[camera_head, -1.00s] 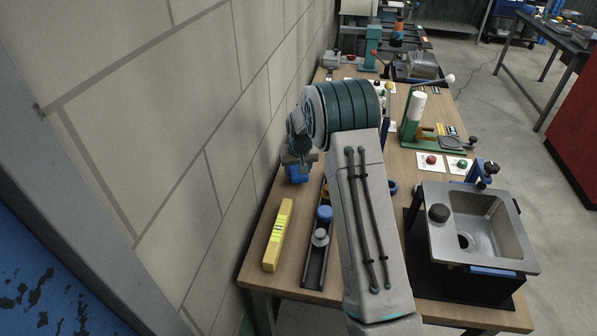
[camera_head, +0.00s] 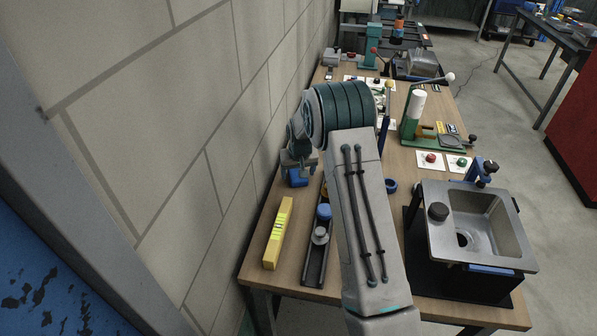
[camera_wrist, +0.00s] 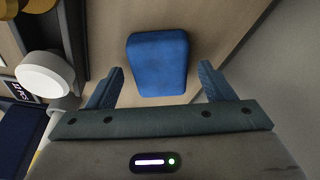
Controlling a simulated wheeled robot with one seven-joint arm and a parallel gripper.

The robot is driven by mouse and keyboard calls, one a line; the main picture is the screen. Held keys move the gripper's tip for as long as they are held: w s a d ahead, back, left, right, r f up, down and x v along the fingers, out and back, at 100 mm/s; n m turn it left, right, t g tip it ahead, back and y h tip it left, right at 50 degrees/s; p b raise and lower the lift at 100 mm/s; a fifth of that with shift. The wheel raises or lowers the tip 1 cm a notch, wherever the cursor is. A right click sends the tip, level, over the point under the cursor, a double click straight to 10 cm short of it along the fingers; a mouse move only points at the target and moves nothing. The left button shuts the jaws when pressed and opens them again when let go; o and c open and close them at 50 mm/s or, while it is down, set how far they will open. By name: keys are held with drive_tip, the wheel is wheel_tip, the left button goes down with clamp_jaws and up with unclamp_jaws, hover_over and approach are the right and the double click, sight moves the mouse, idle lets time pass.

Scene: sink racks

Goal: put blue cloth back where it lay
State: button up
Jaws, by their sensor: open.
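The blue cloth (camera_wrist: 158,62), a thick folded-looking blue block with rounded corners, lies on the wooden tabletop in the wrist view. In the head view it (camera_head: 297,178) is near the wall, at the table's left edge, partly hidden by my gripper. My gripper (camera_wrist: 162,75) is open, its fingers apart to the left and right of the cloth's near end. No finger visibly touches it. In the head view my gripper (camera_head: 299,160) is right above the cloth.
A yellow block (camera_head: 278,233) and a dark tray (camera_head: 315,265) with a blue-topped piece and a grey knob lie nearer me. The sink (camera_head: 480,225) stands at right, with a blue strip (camera_head: 490,269) along its front. The wall (camera_wrist: 285,80) is close to my gripper.

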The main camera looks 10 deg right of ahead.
drive_tip(key=s+r+b, duration=0.1)
drive_tip(key=s+r, duration=0.4)
drive_tip(key=r, duration=0.4)
drive_tip(key=s+r+b, duration=0.1)
drive_tip(key=s+r, duration=0.5)
drive_tip(key=r, duration=0.3)
drive_tip(key=s+r, duration=0.3)
drive_tip(key=s, duration=2.6)
drive_tip(key=shift+s+d+r, duration=0.15)
drive_tip(key=shift+s+r, duration=0.05)
drive_tip(key=shift+s, duration=0.2)
